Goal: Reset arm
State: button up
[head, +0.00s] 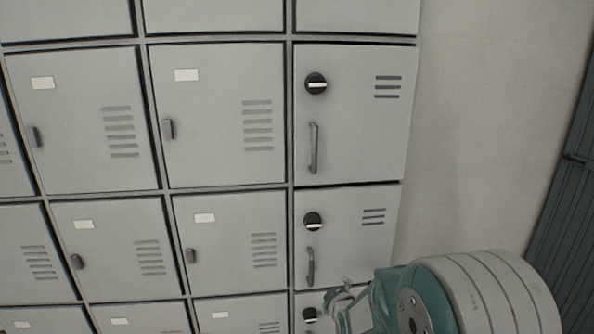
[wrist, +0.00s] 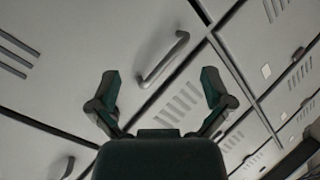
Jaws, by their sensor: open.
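My gripper (wrist: 160,92) is open and empty in the wrist view, its two dark fingers spread apart. A grey bar handle (wrist: 162,58) on a locker door shows beyond and between the fingertips; I cannot tell the exact gap. In the head view my gripper (head: 343,302) shows small at the bottom, in front of the lower right locker doors, with part of my teal and white arm to its right. The arm hides part of the lower doors and wall.
Grey lockers fill the left and middle. The right column has doors with black round knobs (head: 316,83) and bar handles (head: 313,148). A pale wall (head: 480,140) stands right of them, and a dark slatted panel (head: 570,200) is at the far right.

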jog(key=s+d+r+m+g, duration=0.2)
jog(key=s+r+m, duration=0.1)
jog(key=s, duration=0.8)
jog(key=s+d+r+m+g, duration=0.2)
jog(key=s+r+m, duration=0.2)
jog(key=s, duration=0.7)
jog(key=s+d+r+m+g+h, duration=0.1)
jog(key=s+r+m+g, duration=0.2)
jog(key=s+r, duration=0.4)
jog(key=s+m, duration=0.1)
jog(key=s, duration=0.3)
jog(key=shift+d+r, duration=0.15)
jog(key=shift+d, duration=0.25)
